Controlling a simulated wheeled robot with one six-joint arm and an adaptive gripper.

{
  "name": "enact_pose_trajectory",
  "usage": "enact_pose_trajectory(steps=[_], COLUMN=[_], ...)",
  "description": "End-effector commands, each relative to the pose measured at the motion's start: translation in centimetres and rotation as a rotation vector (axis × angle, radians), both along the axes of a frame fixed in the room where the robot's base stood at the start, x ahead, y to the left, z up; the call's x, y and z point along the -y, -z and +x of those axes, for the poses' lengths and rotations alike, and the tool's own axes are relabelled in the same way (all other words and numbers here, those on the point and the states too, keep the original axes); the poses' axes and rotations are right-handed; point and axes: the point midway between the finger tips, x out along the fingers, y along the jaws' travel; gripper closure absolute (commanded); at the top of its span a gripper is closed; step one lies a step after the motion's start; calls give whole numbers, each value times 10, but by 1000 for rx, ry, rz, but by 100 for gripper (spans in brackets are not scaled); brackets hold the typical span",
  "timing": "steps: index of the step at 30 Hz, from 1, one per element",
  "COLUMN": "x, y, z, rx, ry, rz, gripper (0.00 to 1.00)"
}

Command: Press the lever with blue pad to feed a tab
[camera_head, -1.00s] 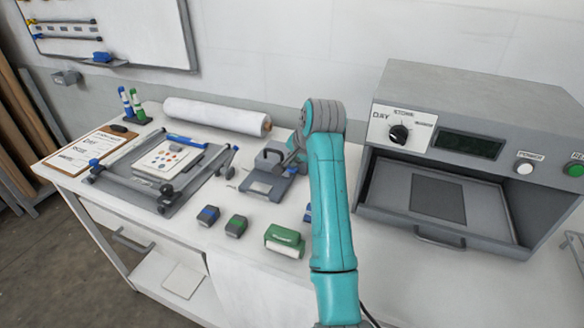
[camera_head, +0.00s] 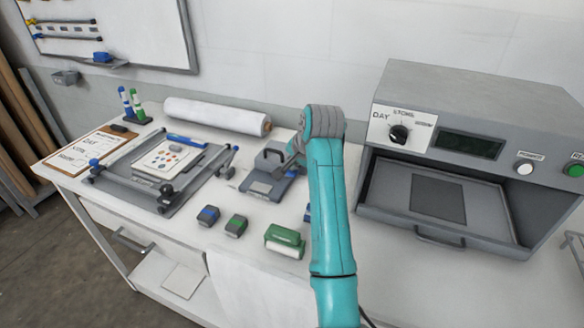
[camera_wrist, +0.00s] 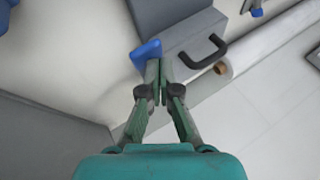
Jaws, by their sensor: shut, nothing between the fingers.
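The grey dispenser (camera_head: 268,180) with a dark handle stands on the bench left of my arm in the head view. In the wrist view its grey body (camera_wrist: 185,38) and black handle (camera_wrist: 208,52) lie beyond my gripper. The blue pad (camera_wrist: 146,52) shows at the dispenser's near side, just left of my fingertips. My gripper (camera_wrist: 160,68) is shut and empty, its tips right beside the pad; I cannot tell whether they touch. The lever under the pad is mostly hidden. In the head view my arm hides most of the gripper.
A press (camera_head: 475,145) with an open tray stands right of my arm. A green block (camera_head: 285,240) and small stampers (camera_head: 236,225) lie in front of the dispenser. A frame jig (camera_head: 165,165) is at left and a white roll (camera_head: 215,115) behind.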

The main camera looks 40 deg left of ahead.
Motion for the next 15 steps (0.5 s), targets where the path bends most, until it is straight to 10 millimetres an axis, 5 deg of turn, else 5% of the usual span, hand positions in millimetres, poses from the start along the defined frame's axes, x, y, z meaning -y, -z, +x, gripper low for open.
enact_pose_trajectory(steps=[15], x=[0], y=[6], z=[-2], rx=[-1], ry=[0], rz=[0], gripper=[100])
